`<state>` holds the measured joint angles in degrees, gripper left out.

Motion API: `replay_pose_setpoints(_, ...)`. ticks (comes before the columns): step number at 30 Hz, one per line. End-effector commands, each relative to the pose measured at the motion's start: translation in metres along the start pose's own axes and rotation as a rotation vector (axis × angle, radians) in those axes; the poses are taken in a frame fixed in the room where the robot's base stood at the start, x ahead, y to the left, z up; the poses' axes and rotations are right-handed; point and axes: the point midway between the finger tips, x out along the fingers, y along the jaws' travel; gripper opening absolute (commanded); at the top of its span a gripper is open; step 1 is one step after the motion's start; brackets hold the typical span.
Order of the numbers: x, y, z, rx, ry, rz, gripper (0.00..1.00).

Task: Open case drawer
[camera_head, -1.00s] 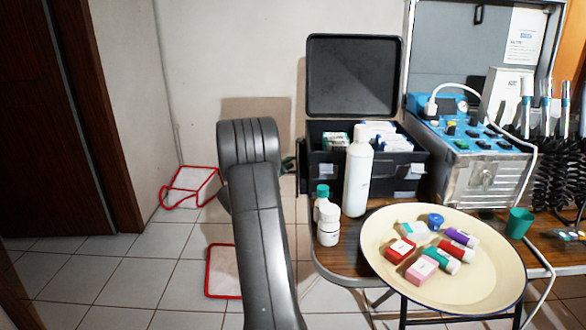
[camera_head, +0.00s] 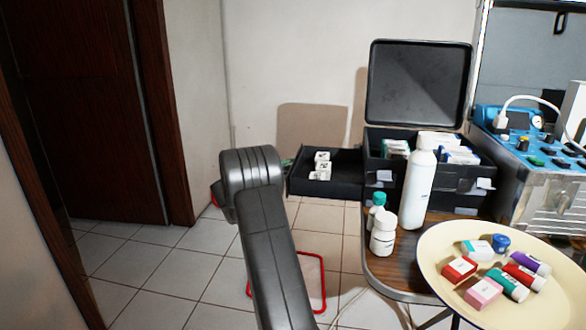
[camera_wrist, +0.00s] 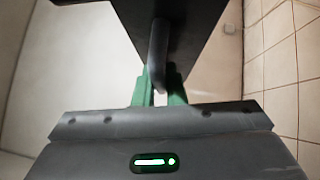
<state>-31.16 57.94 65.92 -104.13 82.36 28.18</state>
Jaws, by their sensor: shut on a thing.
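The black case (camera_head: 400,172) stands on the wooden table with its lid up. Its drawer (camera_head: 335,188) sticks out from the case's left side and shows small white boxes inside. In the wrist view my gripper (camera_wrist: 158,97) has its green fingers closed on the dark handle (camera_wrist: 158,52) of the drawer. The dark underside or wall of the drawer (camera_wrist: 196,40) is just beyond the fingers. In the head view my arm hides most of the gripper, with only a bit of green by the drawer's left end.
A tall white bottle (camera_head: 418,188) and smaller bottles (camera_head: 383,232) stand in front of the case. A round cream tray (camera_head: 450,290) holds several small boxes and tubes. A blue-topped unit (camera_head: 530,145) is at right. Tiled floor (camera_head: 185,265) at left is clear.

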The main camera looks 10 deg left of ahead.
Motion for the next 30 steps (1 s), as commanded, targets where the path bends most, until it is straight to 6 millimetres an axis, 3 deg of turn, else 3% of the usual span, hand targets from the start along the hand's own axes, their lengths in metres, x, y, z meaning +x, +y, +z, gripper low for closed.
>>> replay_pose_setpoints(11, -0.002, -0.001, -0.002, -0.002, 0.001, -0.002, 0.00)
replay_pose_setpoints(12, -0.002, -0.001, -0.002, -0.002, 0.001, -0.002, 0.13)
replay_pose_setpoints(13, -0.002, -0.001, -0.002, -0.002, 0.001, -0.002, 0.19)
replay_pose_setpoints(23, -0.003, 0.000, -0.002, -0.001, 0.001, -0.001, 0.20)
replay_pose_setpoints(26, -0.011, 0.001, -0.002, -0.001, 0.001, -0.001, 0.20)
replay_pose_setpoints(30, -0.037, 0.002, -0.002, -0.002, 0.004, 0.000, 0.20)
